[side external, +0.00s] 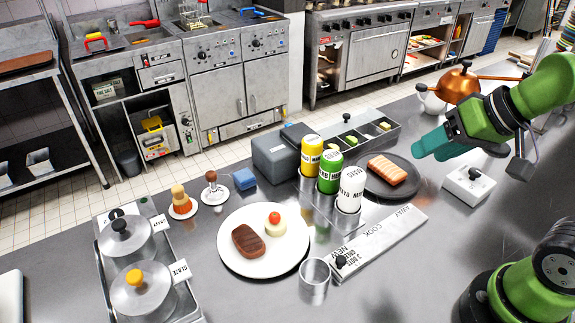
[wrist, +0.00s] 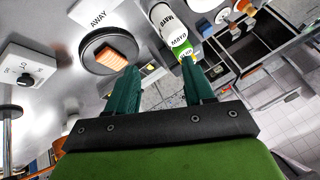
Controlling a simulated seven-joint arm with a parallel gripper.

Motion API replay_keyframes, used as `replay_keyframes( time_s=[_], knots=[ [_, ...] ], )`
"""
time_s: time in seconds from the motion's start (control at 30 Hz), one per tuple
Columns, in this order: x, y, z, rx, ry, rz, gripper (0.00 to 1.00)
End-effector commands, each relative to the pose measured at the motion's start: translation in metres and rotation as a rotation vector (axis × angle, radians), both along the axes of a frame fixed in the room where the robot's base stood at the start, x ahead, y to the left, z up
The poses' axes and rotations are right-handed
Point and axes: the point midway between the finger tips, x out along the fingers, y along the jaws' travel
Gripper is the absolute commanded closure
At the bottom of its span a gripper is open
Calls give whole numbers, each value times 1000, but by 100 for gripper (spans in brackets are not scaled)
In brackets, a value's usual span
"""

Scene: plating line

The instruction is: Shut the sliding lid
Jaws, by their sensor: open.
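A long metal bin (side external: 385,142) with compartments stands at the back of the counter in the side view. A flat lid with a black knob (side external: 346,118) covers its left part. The compartments to the right are uncovered and hold green and yellow pieces. My gripper (side external: 430,150) is in the air to the right of the bin, apart from it and its knob. Its two teal fingers are spread and empty in the wrist view (wrist: 160,72). The bin is mostly hidden behind the fingers there.
A dark plate with an orange fillet (side external: 388,176) and three bottles (side external: 350,190) stand in front of the bin. A grey box (side external: 275,158) is to its left. A white knobbed box (side external: 468,184) and a copper pot (side external: 458,86) lie near my gripper.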

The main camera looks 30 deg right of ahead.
Motion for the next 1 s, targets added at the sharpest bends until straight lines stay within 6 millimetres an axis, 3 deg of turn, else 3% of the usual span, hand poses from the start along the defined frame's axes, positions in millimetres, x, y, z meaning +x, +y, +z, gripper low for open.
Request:
replay_keyframes(
  time_s=[0.17,0.47,0.8,1.0],
  knots=[
    [34,-11,-7,3,99,-31,48],
    [154,-61,-7,-53,214,-88,48],
    [288,-138,-45,-206,284,-120,48],
    [326,-159,-36,-280,255,-116,48]
  ],
)
